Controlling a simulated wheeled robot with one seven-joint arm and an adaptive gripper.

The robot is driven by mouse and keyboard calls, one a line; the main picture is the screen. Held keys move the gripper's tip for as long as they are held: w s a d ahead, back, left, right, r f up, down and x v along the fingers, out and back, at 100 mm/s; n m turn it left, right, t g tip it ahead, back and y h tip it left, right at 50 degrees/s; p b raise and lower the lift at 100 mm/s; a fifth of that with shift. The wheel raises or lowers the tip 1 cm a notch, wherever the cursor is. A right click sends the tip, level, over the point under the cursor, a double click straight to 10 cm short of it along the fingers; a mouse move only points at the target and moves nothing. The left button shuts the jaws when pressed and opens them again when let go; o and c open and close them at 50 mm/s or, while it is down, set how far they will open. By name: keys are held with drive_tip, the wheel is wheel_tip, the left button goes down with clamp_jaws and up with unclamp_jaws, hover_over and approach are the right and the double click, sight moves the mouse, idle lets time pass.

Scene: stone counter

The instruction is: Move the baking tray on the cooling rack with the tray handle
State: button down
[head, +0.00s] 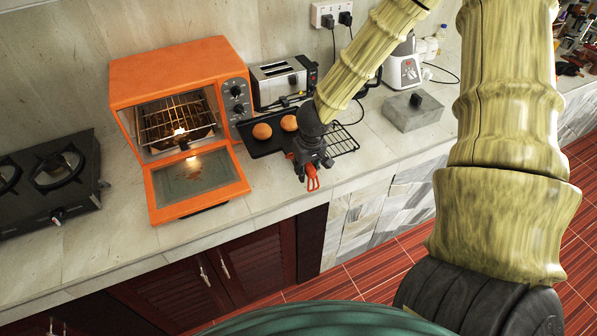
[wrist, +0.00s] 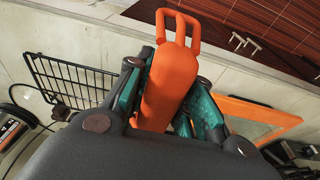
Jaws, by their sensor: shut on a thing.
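The orange tray handle (wrist: 172,85) is held between the teal fingers of my gripper (wrist: 170,105) in the wrist view. In the head view my gripper (head: 310,160) is above the counter's front part, with the handle's red-orange loop (head: 313,182) sticking out below. The dark baking tray (head: 262,148) carries round buns (head: 262,131) and lies just left of my gripper. The black wire cooling rack (head: 343,140) shows to the right of my gripper and also in the wrist view (wrist: 75,85). My gripper hides where tray and rack meet, and whether the handle touches the tray.
The orange oven (head: 180,85) stands left with its door (head: 195,185) folded down over the counter. A toaster (head: 283,78) is behind the tray. A grey block with a black knob (head: 412,112) sits right of the rack. A stove (head: 50,180) is far left.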

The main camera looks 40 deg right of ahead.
drive_tip(key=s+d, duration=0.2)
drive_tip(key=d, duration=1.5)
drive_tip(key=shift+s+d, duration=0.2)
drive_tip(key=shift+s, duration=0.2)
idle(0.9)
drive_tip(key=shift+d+f, duration=0.1)
drive_tip(key=shift+f, duration=0.05)
